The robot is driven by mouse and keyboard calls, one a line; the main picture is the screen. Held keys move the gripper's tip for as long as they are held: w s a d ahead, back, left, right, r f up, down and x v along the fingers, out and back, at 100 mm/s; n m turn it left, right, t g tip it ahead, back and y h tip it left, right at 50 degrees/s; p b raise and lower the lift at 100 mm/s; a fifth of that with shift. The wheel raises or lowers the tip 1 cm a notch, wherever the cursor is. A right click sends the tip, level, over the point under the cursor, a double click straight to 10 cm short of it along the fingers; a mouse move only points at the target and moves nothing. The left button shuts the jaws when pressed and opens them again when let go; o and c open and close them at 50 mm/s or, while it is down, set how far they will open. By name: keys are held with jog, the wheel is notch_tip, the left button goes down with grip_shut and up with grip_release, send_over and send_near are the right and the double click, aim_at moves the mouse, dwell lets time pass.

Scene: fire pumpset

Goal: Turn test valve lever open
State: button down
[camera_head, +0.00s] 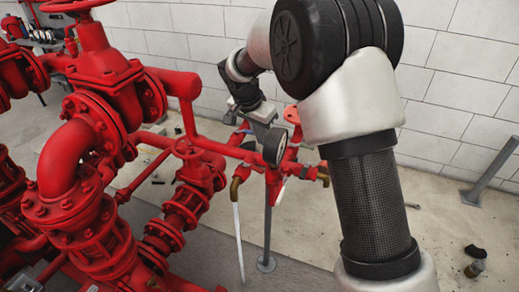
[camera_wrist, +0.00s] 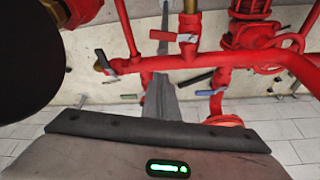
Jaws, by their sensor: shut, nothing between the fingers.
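My gripper (camera_wrist: 162,92) shows in the wrist view as a narrow grey shape rising from the wide wrist body, with its fingers together and nothing held. I cannot tell which is the test valve lever, or whether any is touched.
Red horizontal pipe (camera_wrist: 265,60) crosses close to the fingers in the wrist view. In the head view, large red valves and flanges (camera_head: 80,170) crowd the left, and brass outlets (camera_head: 236,188) hang below the pipe. Open floor (camera_head: 340,225) lies to the right.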

aim_at(251, 167)
notch_tip(251, 167, down, 8)
jog(key=b, duration=0.1)
jog(key=shift+s+a+f, duration=0.2)
jog(key=shift+s+a, duration=0.15)
jog(key=shift+s, duration=0.1)
